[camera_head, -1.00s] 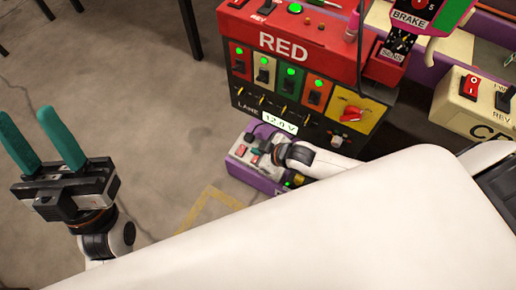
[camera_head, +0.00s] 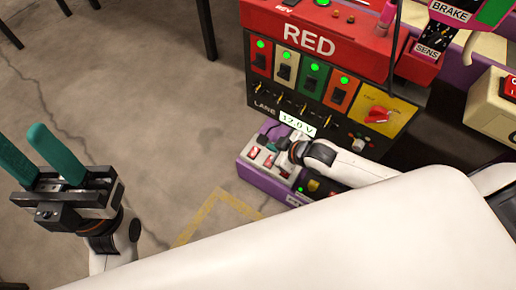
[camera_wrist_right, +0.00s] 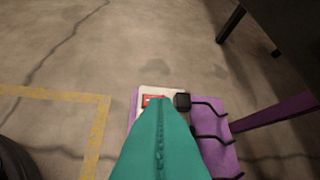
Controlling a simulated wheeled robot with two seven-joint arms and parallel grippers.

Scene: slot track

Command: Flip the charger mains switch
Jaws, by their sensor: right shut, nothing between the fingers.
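The charger (camera_head: 262,182) is a low purple box with a pale top, standing on the floor below the red control panel. Its top carries small red switches (camera_head: 254,152). My right gripper (camera_head: 270,147) is over the charger, small and partly hidden by its own wrist. In the right wrist view its teal fingers (camera_wrist_right: 160,102) are shut together with nothing between them. Their tips cover part of a red switch (camera_wrist_right: 152,98) on the pale plate; I cannot tell whether they touch it or which way it is set. My left gripper (camera_head: 52,160) is open and empty at the left.
The red panel (camera_head: 310,42) stands behind the charger, with lit green lamps and a 12.0 V display (camera_head: 297,124). Black cables (camera_wrist_right: 210,138) run beside the switch. A cream box (camera_head: 490,105) is at the right.

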